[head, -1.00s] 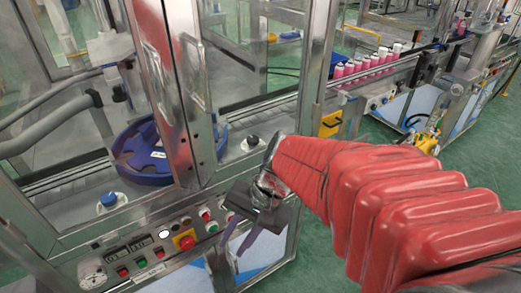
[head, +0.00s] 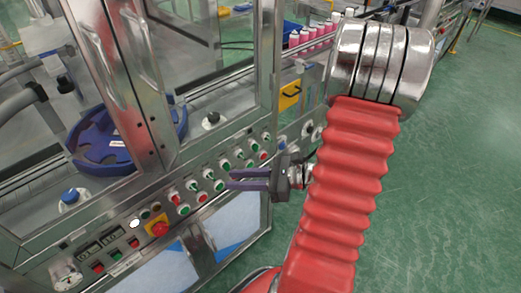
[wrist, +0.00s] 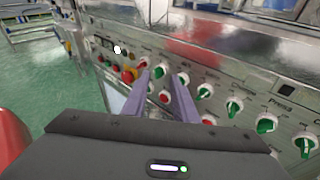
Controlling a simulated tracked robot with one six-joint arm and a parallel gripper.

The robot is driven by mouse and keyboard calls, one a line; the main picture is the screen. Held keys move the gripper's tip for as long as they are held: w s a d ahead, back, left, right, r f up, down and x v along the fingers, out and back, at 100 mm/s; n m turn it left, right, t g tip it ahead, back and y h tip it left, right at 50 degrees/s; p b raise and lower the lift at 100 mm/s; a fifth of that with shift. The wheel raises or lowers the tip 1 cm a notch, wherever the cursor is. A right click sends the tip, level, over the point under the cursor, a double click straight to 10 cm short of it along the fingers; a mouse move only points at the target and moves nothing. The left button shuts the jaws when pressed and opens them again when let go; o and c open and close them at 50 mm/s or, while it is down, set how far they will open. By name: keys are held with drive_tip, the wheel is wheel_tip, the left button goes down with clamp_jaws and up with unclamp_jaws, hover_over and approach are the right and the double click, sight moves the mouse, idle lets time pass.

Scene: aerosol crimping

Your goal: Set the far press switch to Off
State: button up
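The control panel (head: 150,225) runs along the front of the machine with a row of rotary switches. In the wrist view, several switches have green knobs, and the one farthest left has a red knob (wrist: 142,64). A label starting with "Press" (wrist: 283,116) sits above the right-hand green knobs, one at the far right (wrist: 304,144). Its full text is too small to read, so I cannot tell which switch is the far press one. My gripper (head: 231,180) has its purple fingers apart, pointing at the panel, with nothing between them. The fingers (wrist: 163,82) partly cover the panel.
A red emergency button (head: 158,229) on a yellow plate is on the panel's left part. Red and green buttons sit below the switches. A blue round tray (head: 105,150) is behind the metal frame post (head: 118,75). Green floor (head: 440,150) is open at right.

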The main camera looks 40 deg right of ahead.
sight(256, 148)
drive_tip(key=s+d+f+m+t+h, duration=0.2)
drive_tip(key=d+f+m+t+h, duration=0.1)
drive_tip(key=d+m, duration=0.3)
drive_tip(key=s+d+f+m+t+h, duration=0.3)
drive_tip(key=d+m+h, duration=0.3)
drive_tip(key=d, duration=0.4)
drive_tip(key=shift+d+f+m, duration=0.25)
drive_tip(key=shift+f+m, duration=0.05)
drive_tip(key=shift+m, duration=0.2)
drive_tip(key=shift+w, duration=0.15)
drive_tip(key=w, duration=1.3)
drive_tip(key=shift+w+a, duration=0.25)
drive_tip(key=shift+w, duration=0.05)
drive_tip(key=shift+c, duration=0.4)
